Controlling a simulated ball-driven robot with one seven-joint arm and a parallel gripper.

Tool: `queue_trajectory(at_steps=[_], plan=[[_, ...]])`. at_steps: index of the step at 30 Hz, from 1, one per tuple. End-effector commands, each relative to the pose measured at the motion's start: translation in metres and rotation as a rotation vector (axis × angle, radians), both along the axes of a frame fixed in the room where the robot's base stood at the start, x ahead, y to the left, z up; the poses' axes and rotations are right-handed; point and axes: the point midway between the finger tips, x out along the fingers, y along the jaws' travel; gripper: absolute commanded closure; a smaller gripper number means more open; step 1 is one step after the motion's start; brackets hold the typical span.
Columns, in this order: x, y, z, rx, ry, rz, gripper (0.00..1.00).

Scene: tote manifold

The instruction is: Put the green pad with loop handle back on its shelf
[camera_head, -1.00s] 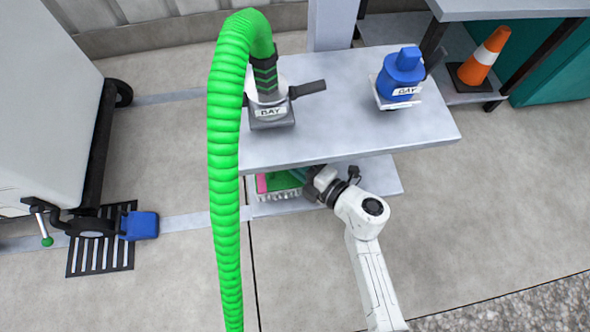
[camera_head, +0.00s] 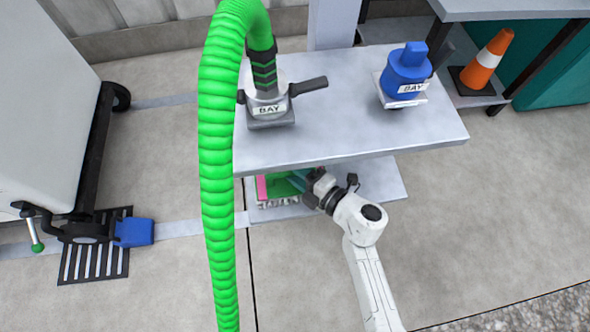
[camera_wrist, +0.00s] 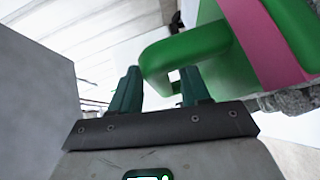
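The green pad (camera_head: 278,188) has a pink band and a grey bristly underside. In the head view it is at the lower shelf (camera_head: 378,181), partly hidden by the upper shelf's edge. In the wrist view, the pad (camera_wrist: 226,68) fills the upper right, and its green loop handle (camera_wrist: 182,50) reaches left to the fingers. My gripper (camera_wrist: 160,86) has its two dark green fingers on either side of the handle's end, and they appear to close on it. In the head view my gripper (camera_head: 300,180) is at the pad's right side, under the upper shelf.
The upper shelf (camera_head: 330,140) overhangs my gripper. It holds a hose fitting (camera_head: 268,105) and a blue fitting (camera_head: 406,75). A thick green hose (camera_head: 216,170) hangs on the left. An orange cone (camera_head: 485,62) stands at the back right. Floor at the right is clear.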

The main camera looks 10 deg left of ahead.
Motion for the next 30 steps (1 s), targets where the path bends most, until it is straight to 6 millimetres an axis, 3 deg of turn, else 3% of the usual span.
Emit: queue_trajectory(at_steps=[11,24,30], plan=[[-0.003,-0.006,0.004,-0.001,0.001,-0.002,0.52],[-0.050,-0.073,0.019,0.000,0.003,-0.003,0.52],[-0.063,-0.092,0.020,0.000,0.000,-0.001,0.52]])
